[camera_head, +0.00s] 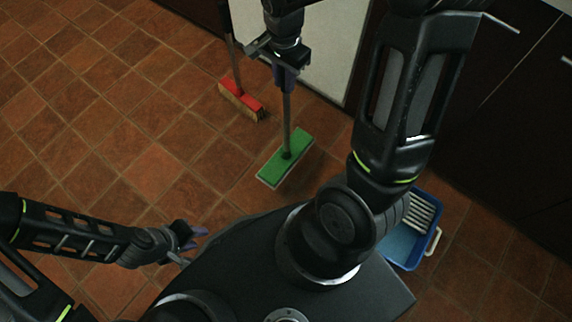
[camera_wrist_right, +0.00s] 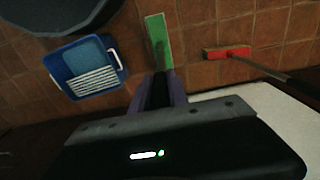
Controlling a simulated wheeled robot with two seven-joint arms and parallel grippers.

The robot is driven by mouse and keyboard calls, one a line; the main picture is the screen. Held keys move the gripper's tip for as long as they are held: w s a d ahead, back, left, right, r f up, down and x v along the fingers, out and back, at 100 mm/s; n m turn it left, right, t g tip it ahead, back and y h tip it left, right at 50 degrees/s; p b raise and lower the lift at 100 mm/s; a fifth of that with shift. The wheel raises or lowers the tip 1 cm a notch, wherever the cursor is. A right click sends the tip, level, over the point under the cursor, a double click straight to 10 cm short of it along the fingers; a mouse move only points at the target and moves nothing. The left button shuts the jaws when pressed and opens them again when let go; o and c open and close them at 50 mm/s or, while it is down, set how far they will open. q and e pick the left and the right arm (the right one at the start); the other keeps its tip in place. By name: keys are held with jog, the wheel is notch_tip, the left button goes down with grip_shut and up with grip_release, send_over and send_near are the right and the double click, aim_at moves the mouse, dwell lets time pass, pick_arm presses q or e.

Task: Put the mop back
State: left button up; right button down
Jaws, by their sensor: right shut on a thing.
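The mop has a flat green head (camera_head: 285,157) with a pale lower edge and a thin grey handle (camera_head: 287,122). My right gripper (camera_head: 285,78) is shut on the handle above the head. In the right wrist view the fingers (camera_wrist_right: 158,95) close around the handle, and the green head (camera_wrist_right: 158,42) lies beyond them. I cannot tell whether the head touches the floor. The upper handle is hidden by my arm. My left gripper (camera_head: 192,240) is open and empty, low at the left, well apart from the mop.
A red broom (camera_head: 240,99) stands by a white panel (camera_head: 322,45). A blue bucket (camera_head: 409,262) with a pale slatted wringer is partly behind my right arm; it also shows in the right wrist view (camera_wrist_right: 75,88). Dark cabinets (camera_head: 510,120) line the right. Tiled floor at left is clear.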

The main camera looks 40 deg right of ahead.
jog(key=b, duration=0.2)
send_over(286, 120)
notch_tip(286, 120, down, 6)
jog(key=shift+w, duration=0.3)
jog(key=shift+f, duration=0.2)
jog(key=shift+f+b, duration=0.75)
jog(key=shift+f, duration=1.15)
jog(key=c, duration=1.3)
grip_release()
